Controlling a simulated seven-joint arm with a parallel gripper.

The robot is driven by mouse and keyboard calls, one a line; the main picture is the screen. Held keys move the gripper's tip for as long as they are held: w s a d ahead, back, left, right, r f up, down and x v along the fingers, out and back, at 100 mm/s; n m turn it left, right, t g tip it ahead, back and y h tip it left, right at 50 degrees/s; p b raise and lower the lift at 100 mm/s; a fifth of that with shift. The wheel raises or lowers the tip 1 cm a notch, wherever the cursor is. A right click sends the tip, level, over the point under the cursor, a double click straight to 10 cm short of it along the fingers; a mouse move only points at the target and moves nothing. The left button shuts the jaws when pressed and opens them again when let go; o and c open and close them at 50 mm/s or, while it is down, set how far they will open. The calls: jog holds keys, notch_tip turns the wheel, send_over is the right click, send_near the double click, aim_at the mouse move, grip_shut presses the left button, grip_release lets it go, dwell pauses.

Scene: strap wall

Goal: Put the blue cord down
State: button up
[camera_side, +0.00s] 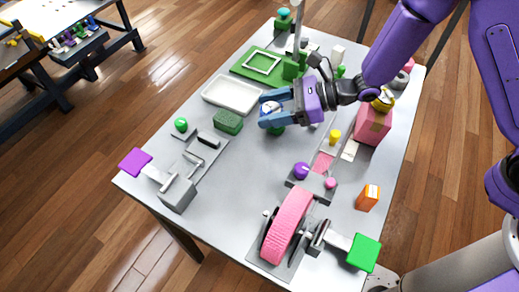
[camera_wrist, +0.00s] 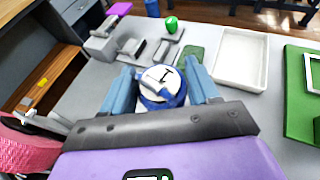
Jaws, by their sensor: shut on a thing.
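My gripper (camera_side: 273,112) hangs above the middle of the grey table, its blue fingers shut on a round white-faced thing with blue around it. In the wrist view, my gripper (camera_wrist: 160,88) has this thing between its two fingers. Its white face (camera_wrist: 160,77) carries a black mark, and the blue band around its lower side (camera_wrist: 168,100) looks like the blue cord. In the side view the fingers partly hide it, with some white showing. I cannot tell whether it touches the table.
A white tray (camera_side: 205,97) lies left of my gripper, near a dark green block (camera_side: 228,121) and a green board (camera_side: 240,68). A grey latch fixture (camera_side: 178,193) is at front left. A pink wheel (camera_side: 287,225) and pink box (camera_side: 372,128) stand nearer my base. The table's centre front is clear.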

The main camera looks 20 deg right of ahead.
aim_at(260, 152)
jog(key=shift+m+t, duration=0.5)
jog(key=shift+t, duration=0.1)
jog(key=shift+s+a+f, duration=0.25)
jog(key=shift+a+f, duration=0.3)
jog(key=shift+f, duration=1)
jog(key=shift+s+a+f, duration=0.25)
jog(key=shift+a+f, duration=0.25)
jog(key=shift+f, duration=1.1)
jog(key=shift+s+a+f, duration=0.25)
jog(key=shift+a+f, duration=0.3)
jog(key=shift+f, duration=1)
jog(key=shift+f, duration=0.1)
jog(key=o, duration=0.8)
jog(key=shift+h, duration=0.3)
jog(key=v, duration=1.2)
jog(key=shift+w, duration=0.1)
jog(key=shift+r, duration=0.2)
